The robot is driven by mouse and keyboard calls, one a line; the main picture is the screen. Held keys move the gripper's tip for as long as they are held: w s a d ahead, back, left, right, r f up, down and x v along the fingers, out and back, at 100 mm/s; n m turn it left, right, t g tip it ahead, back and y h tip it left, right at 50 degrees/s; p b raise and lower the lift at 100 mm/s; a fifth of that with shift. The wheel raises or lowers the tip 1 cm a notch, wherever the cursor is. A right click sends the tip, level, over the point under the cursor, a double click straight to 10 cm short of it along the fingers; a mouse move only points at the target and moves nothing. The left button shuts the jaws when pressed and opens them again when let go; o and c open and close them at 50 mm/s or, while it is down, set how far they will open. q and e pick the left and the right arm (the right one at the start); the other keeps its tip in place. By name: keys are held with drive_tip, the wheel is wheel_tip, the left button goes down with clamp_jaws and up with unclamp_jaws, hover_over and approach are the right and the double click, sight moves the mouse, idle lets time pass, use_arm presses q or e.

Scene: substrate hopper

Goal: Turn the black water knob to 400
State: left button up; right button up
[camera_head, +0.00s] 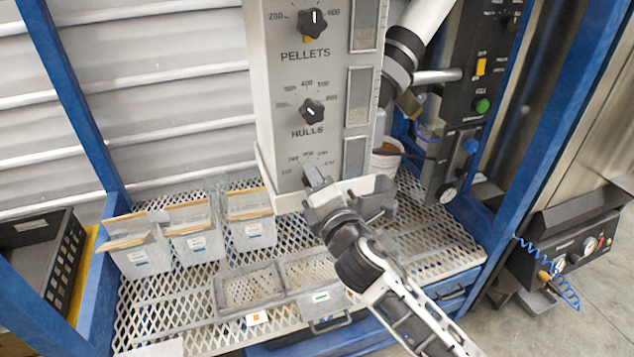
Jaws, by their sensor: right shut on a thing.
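The tall light grey hopper panel (285,90) carries a column of dials. The lowest dial (308,160) has a number scale showing above my right gripper. Its label and most or all of its black knob are hidden behind the gripper. My right gripper (318,180) reaches in from the lower right, with its fingers at this lowest dial and shut on the knob there. I cannot read where the pointer stands. My left gripper is not in view.
Above are the black HULLS knob (312,111) and the black PELLETS knob (312,22). Several clear bins (196,243) stand left on the mesh shelf (165,305). A black control box (470,110) with a green button and blue frame posts (562,125) stand at right.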

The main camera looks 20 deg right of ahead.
drive_tip(key=shift+f, duration=0.1)
drive_tip(key=o, duration=1)
drive_tip(key=shift+s+d+b, duration=0.15)
drive_tip(key=shift+s+b, duration=0.6)
drive_tip(key=shift+s, duration=3.3)
drive_tip(key=shift+s+d+b, duration=0.1)
drive_tip(key=shift+s+b, duration=0.65)
drive_tip(key=shift+s, duration=3.25)
